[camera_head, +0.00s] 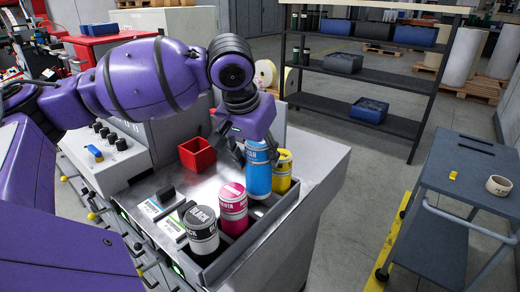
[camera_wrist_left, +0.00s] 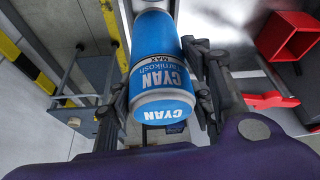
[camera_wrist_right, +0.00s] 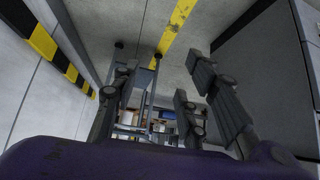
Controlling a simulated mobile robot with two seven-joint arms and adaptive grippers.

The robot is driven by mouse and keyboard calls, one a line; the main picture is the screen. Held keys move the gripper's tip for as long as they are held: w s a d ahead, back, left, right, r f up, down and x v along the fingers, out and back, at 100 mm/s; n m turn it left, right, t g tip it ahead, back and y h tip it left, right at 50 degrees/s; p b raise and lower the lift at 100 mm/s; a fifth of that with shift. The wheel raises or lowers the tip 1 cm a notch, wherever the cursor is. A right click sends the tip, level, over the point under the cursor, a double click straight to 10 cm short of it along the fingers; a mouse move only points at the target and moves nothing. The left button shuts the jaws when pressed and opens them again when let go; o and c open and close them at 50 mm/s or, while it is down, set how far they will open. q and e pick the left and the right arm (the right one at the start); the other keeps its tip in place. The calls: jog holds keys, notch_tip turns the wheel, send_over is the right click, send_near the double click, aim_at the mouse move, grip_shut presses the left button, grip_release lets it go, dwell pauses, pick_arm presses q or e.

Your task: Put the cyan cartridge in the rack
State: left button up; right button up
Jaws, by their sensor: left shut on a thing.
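The cyan cartridge (camera_head: 258,178) is upright, between the magenta cartridge (camera_head: 233,208) and the yellow cartridge (camera_head: 282,172). My left gripper (camera_head: 245,152) is shut on it near its top; the left wrist view shows the labelled cyan cartridge (camera_wrist_left: 162,92) between the fingers. The rack (camera_head: 258,232) is a dark tray along the machine's edge, holding the black cartridge (camera_head: 202,232), magenta and yellow. The cyan cartridge is at the rack's gap between magenta and yellow; I cannot tell whether its base rests on the floor. My right gripper (camera_wrist_right: 160,95) is open and empty, away from the rack.
A red open box (camera_head: 197,155) sits on the machine top behind the rack. Label cards (camera_head: 168,222) lie beside the rack. Floor between the machine and the cart is clear.

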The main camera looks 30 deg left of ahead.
aim_at(259, 181)
pick_arm(q)
notch_tip(259, 181, down, 2)
jog(key=shift+f+b, duration=0.25)
jog(key=shift+b, duration=0.35)
jog(key=shift+f+b, duration=0.35)
jog(key=shift+f, duration=0.05)
notch_tip(259, 181, down, 2)
jog(key=shift+f+b, duration=0.1)
jog(key=shift+b, duration=0.8)
jog(key=shift+f, duration=0.75)
pick_arm(e)
jog(key=f, duration=0.2)
jog(key=d+f, duration=0.1)
jog(key=shift+s+f, duration=0.25)
jog(key=shift+f, duration=0.05)
jog(key=shift+s, duration=0.25)
pick_arm(q)
jog(key=shift+f, duration=0.35)
